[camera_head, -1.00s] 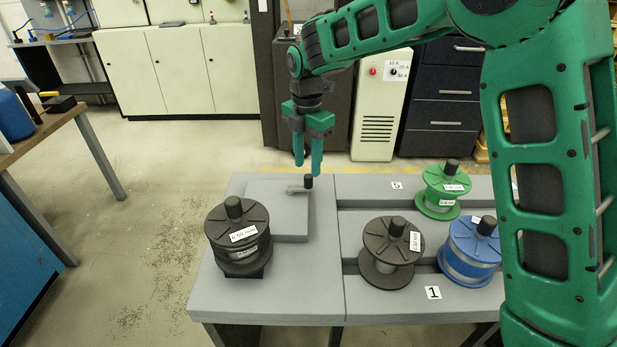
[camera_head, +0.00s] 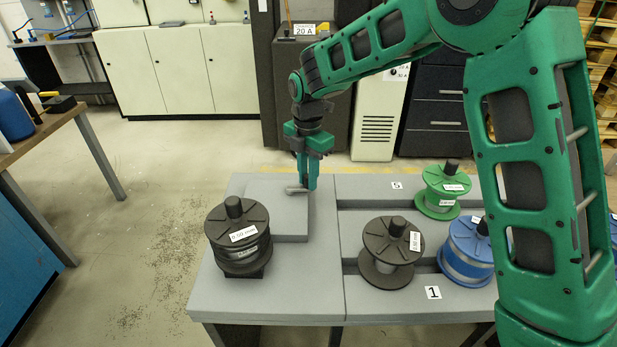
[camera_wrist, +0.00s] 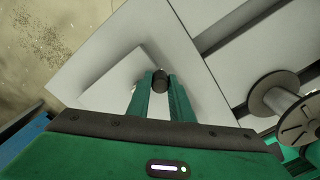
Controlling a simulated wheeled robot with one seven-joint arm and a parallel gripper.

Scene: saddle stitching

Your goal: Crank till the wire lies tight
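The crank's black knob (camera_wrist: 160,80) sits between my fingertips in the wrist view, with a finger close against each side. My gripper (camera_head: 307,183) points down over the raised grey block (camera_head: 262,208), its fingers drawn in around the knob, which they hide in the head view. The short crank arm (camera_head: 295,190) shows just left of the fingertips. A black spool (camera_head: 238,240) labelled 0.50 mm stands upright at the bench's left front, on a dark base. I cannot make out a free run of wire or whether it is tight.
On the bench's right part stand a black spool (camera_head: 390,252), a blue spool (camera_head: 468,252) and a green spool (camera_head: 443,190). My arm partly covers the blue one. The grey bench top (camera_head: 265,305) is bare at the front left. Open floor lies left of it.

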